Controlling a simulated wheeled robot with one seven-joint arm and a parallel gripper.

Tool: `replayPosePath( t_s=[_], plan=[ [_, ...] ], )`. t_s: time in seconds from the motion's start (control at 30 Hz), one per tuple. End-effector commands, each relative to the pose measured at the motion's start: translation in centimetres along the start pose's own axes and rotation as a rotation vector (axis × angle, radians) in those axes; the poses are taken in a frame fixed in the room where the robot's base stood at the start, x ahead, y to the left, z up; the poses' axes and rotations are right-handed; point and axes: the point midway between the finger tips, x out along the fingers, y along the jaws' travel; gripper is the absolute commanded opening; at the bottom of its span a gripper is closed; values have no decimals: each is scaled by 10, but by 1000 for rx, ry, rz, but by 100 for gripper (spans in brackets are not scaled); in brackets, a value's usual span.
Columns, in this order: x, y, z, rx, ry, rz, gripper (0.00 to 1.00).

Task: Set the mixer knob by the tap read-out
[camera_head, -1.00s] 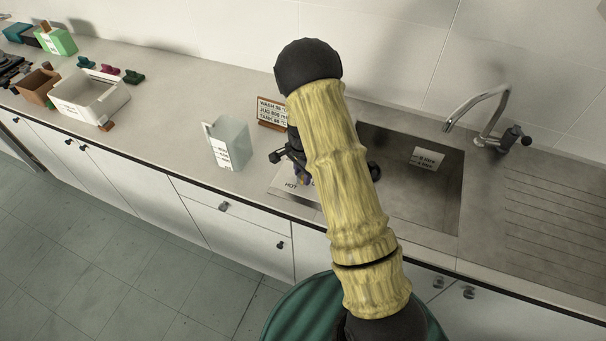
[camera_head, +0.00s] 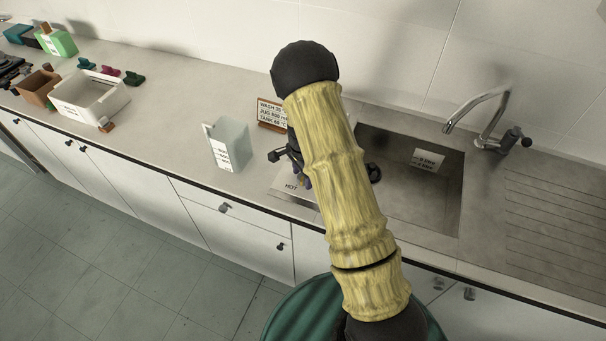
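A metal plate (camera_head: 290,187) marked HOT lies on the counter left of the sink. My arm covers the rest of it, and the mixer knob cannot be made out. The dark end parts of my gripper (camera_head: 288,156) show beside the arm just above this plate; its fingertips are mostly hidden. The tap (camera_head: 480,110) stands behind the sink on the right, with a dark handle. A white label (camera_head: 427,160) with small, unclear print is in the sink. A brown-framed card (camera_head: 271,113) behind the plate lists WASH, JUG and TANK values.
A translucent jug (camera_head: 231,145) with a white label stands left of the plate. A white bin (camera_head: 92,97), a brown box (camera_head: 38,86) and a green container (camera_head: 57,41) are at far left. The sink (camera_head: 410,200) is right of my arm. Counter between bin and jug is clear.

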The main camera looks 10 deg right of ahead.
Motion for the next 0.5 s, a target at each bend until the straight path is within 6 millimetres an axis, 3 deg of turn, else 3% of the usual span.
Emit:
replayPosePath(
  t_s=[0.27, 0.5],
  plan=[
    [-8, -1, 0, -1, 1, -2, 55],
    [-43, -1, 0, -2, 2, -5, 55]
  ],
)
